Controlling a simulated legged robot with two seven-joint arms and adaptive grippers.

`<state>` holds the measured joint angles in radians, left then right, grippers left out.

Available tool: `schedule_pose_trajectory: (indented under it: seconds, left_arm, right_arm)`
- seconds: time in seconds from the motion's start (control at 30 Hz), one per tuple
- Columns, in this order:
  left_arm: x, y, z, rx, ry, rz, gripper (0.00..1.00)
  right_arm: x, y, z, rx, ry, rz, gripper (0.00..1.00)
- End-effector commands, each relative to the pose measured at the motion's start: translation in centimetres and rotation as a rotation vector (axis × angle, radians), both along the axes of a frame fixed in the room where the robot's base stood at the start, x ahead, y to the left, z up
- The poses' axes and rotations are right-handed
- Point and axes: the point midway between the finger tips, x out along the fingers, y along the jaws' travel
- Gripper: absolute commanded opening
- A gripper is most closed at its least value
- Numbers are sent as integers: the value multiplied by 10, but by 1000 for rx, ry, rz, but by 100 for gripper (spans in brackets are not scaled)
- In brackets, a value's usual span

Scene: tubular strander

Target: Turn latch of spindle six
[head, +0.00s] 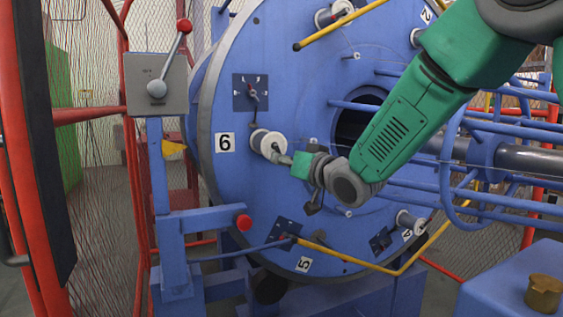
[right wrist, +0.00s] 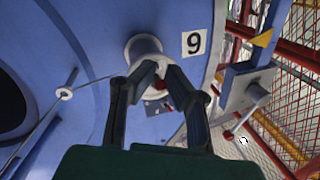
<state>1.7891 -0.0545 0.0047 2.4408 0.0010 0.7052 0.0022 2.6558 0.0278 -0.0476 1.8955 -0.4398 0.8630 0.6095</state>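Spindle six (head: 266,142) is a short pale cylinder on the blue disc, right of the "6" label (head: 225,142). It also shows in the right wrist view (right wrist: 143,45), beside the label upside down (right wrist: 195,43). My right gripper (head: 276,154) is at the spindle's front end; in the wrist view its dark fingers (right wrist: 158,70) lean inward with their tips a small gap apart. A small red part (right wrist: 162,85) shows between the fingers. The latch is mostly hidden by the fingers, and I cannot tell whether they grip it. My left gripper is out of view.
A dark dial plate (head: 252,92) sits above the spindle. A grey control box with a red-knobbed lever (head: 157,84) stands at left. Yellow rods (head: 400,268) and the blue tubular frame (head: 470,160) lie close to my right arm.

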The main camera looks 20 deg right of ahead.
Motion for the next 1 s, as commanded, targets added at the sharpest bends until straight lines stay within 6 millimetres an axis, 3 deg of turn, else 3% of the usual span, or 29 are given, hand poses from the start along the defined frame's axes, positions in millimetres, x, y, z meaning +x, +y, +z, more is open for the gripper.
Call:
schedule_pose_trajectory:
  seconds: [0.27, 0.43, 0.73, 1.0]
  left_arm:
    - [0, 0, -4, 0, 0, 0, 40]
    - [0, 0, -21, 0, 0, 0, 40]
    - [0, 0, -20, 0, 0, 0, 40]
    - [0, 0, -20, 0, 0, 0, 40]
  right_arm:
    - [0, 0, -3, 2, -14, 1, 0]
    - [5, 0, -12, 9, -144, 0, 0]
    - [14, 0, -15, 16, -426, -2, 0]
    - [15, -1, -14, 16, -500, -3, 0]
